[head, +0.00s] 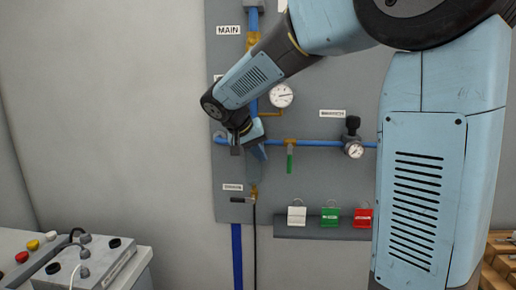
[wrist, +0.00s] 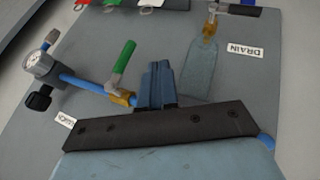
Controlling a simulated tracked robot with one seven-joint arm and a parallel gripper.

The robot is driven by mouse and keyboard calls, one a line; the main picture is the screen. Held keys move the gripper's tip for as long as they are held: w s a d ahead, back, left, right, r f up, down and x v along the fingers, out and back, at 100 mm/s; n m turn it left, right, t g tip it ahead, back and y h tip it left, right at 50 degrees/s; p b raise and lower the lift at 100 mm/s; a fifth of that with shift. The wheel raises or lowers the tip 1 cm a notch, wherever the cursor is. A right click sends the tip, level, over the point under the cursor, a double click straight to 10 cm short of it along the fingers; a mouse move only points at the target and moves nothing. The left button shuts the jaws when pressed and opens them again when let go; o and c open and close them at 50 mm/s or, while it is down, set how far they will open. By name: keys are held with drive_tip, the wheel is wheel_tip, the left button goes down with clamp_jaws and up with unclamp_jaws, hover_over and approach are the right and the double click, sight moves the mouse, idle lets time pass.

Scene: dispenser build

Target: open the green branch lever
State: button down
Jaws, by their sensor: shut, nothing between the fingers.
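The green branch lever (head: 290,160) hangs straight down from a brass valve (head: 290,142) on the horizontal blue pipe, so it stands across the pipe. In the wrist view the green lever (wrist: 124,56) rises from the brass valve (wrist: 122,97), left of my fingers. My gripper (head: 261,152) is shut and empty, in front of the panel to the left of the lever. In the wrist view my gripper (wrist: 157,72) shows closed fingers, with a gap between them and the lever. My arm and gripper hide part of the piping on the left.
A gauge (head: 281,95) sits above the lever, and a black-knobbed regulator with a gauge (head: 354,150) is to its right. White, green and red tags (head: 331,217) hang below. A drain valve with a dark handle (head: 243,200) is lower left.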

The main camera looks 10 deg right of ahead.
sight(289, 159)
drive_tip(key=w+d+f, duration=0.1)
drive_tip(key=d+f, duration=0.2)
drive_tip(key=d, duration=0.3)
drive_tip(key=shift+d+f, duration=0.25)
drive_tip(key=shift+f, duration=0.15)
